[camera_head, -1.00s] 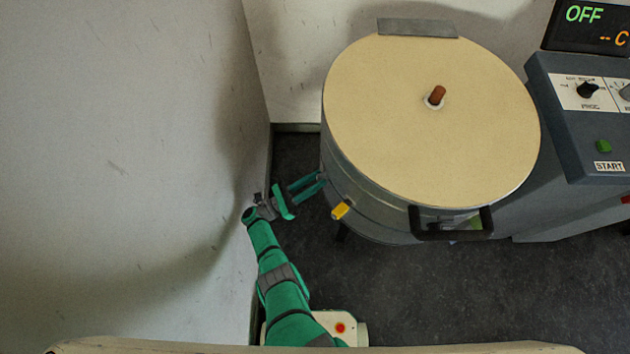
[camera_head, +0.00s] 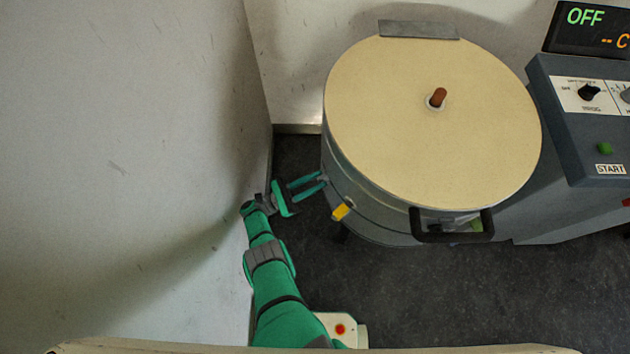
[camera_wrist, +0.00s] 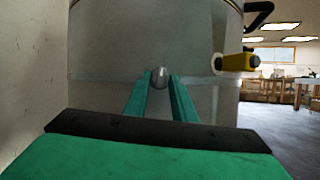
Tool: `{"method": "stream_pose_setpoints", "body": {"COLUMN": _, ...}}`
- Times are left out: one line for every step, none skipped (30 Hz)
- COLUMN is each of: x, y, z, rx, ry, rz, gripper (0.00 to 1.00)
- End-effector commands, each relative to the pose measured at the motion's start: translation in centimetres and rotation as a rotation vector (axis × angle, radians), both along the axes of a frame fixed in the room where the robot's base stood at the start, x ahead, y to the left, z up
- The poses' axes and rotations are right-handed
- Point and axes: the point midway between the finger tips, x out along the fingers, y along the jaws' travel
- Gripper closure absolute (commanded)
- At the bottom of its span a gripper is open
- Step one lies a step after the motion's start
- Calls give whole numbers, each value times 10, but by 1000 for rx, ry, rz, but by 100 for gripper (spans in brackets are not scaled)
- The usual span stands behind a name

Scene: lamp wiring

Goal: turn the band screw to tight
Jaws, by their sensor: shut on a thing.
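The kiln-like drum (camera_head: 355,185) has a grey metal body with a thin metal band (camera_wrist: 105,77) around it. The band screw (camera_wrist: 159,78) is a small round metal head on the band, between my fingertips in the wrist view. My gripper (camera_head: 323,182) reaches the drum's left side from the left in the head view. Its two green fingers are shut on the screw, which the fingers hide in the head view. In the wrist view my gripper (camera_wrist: 160,84) points straight at the drum wall. I cannot tell how tight the screw is.
A yellow part (camera_head: 342,211) sticks out of the drum just right of my gripper. A black handle (camera_head: 452,226) is at the lid's front edge. A pale wall (camera_head: 120,150) stands close on the left of my arm. Dark floor (camera_head: 420,300) is free in front.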

Motion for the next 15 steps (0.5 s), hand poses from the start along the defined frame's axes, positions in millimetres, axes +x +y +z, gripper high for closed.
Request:
{"method": "stream_pose_setpoints", "body": {"x": 1, "y": -1, "z": -1, "rx": 2, "ry": 2, "rz": 0, "gripper": 99}}
{"method": "stream_pose_setpoints", "body": {"x": 1, "y": -1, "z": -1, "rx": 2, "ry": 2, "rz": 0, "gripper": 99}}
{"method": "stream_pose_setpoints", "body": {"x": 1, "y": -1, "z": -1, "rx": 2, "ry": 2, "rz": 0, "gripper": 71}}
{"method": "stream_pose_setpoints", "body": {"x": 1, "y": -1, "z": -1, "rx": 2, "ry": 2, "rz": 0, "gripper": 71}}
{"method": "stream_pose_setpoints", "body": {"x": 1, "y": -1, "z": -1, "rx": 2, "ry": 2, "rz": 0, "gripper": 71}}
{"method": "stream_pose_setpoints", "body": {"x": 0, "y": -1, "z": 0, "rx": 2, "ry": 2, "rz": 0, "gripper": 71}}
{"method": "stream_pose_setpoints", "body": {"x": 0, "y": -1, "z": 0, "rx": 2, "ry": 2, "rz": 0, "gripper": 71}}
{"method": "stream_pose_setpoints", "body": {"x": 0, "y": -1, "z": 0, "rx": 2, "ry": 2, "rz": 0, "gripper": 71}}
{"method": "stream_pose_setpoints", "body": {"x": 0, "y": -1, "z": 0, "rx": 2, "ry": 2, "rz": 0, "gripper": 71}}
{"method": "stream_pose_setpoints", "body": {"x": 0, "y": -1, "z": 0, "rx": 2, "ry": 2, "rz": 0, "gripper": 71}}
{"method": "stream_pose_setpoints", "body": {"x": 0, "y": 0, "z": 0, "rx": 2, "ry": 2, "rz": 0, "gripper": 71}}
{"method": "stream_pose_setpoints", "body": {"x": 0, "y": 0, "z": 0, "rx": 1, "ry": 1, "rz": 0, "gripper": 71}}
{"method": "stream_pose_setpoints", "body": {"x": 0, "y": 0, "z": 0, "rx": 1, "ry": 1, "rz": 0, "gripper": 71}}
{"method": "stream_pose_setpoints", "body": {"x": 0, "y": 0, "z": 0, "rx": 1, "ry": 1, "rz": 0, "gripper": 71}}
{"method": "stream_pose_setpoints", "body": {"x": 0, "y": 0, "z": 1, "rx": 1, "ry": 1, "rz": 0, "gripper": 71}}
